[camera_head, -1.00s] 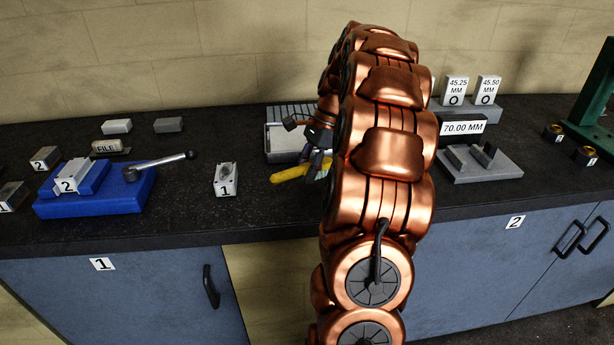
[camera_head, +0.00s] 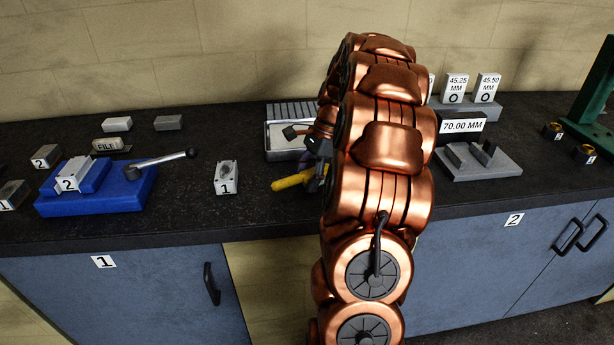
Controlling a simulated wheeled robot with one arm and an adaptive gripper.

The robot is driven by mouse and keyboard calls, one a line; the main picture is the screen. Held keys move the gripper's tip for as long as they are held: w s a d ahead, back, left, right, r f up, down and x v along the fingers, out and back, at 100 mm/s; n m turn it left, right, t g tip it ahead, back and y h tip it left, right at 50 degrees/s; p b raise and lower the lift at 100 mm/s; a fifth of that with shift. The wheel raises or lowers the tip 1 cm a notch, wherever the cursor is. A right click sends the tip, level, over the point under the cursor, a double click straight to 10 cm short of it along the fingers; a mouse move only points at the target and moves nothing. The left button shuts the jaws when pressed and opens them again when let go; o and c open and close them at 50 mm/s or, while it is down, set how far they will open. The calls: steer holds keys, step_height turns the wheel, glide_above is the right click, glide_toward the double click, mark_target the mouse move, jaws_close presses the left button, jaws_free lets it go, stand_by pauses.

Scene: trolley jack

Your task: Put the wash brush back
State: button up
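A yellow handle-like thing (camera_head: 292,180), which may be the wash brush, shows at the left of my arm near the worktop's front edge. Its right end goes behind my gripper and arm, and I see no bristles. My gripper (camera_head: 318,150) is mostly hidden behind my copper-coloured arm. Only dark parts of it show, close to the yellow thing. I cannot tell whether its fingers are shut on it. A light grey tray (camera_head: 274,143) with a ribbed back part lies behind. A small dark-ended piece (camera_head: 290,132) shows over the tray, and I cannot tell what it is.
A blue fixture (camera_head: 125,195) with a lever, a block marked 1 (camera_head: 226,177) and a FILE block (camera_head: 110,145) stand at left. A 70.00 MM gauge stand (camera_head: 478,162) and several small blocks are at right. The worktop (camera_head: 195,215) left of the tray is partly clear.

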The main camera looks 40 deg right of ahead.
steer(key=shift+r, duration=0.1)
steer(key=shift+b+v, duration=0.85)
steer(key=shift+v, duration=3.5)
steer(key=shift+p+v, duration=0.35)
steer(key=shift+v, duration=0.55)
steer(key=shift+p+v, duration=0.6)
steer(key=shift+v, duration=0.25)
steer(key=shift+a, duration=0.15)
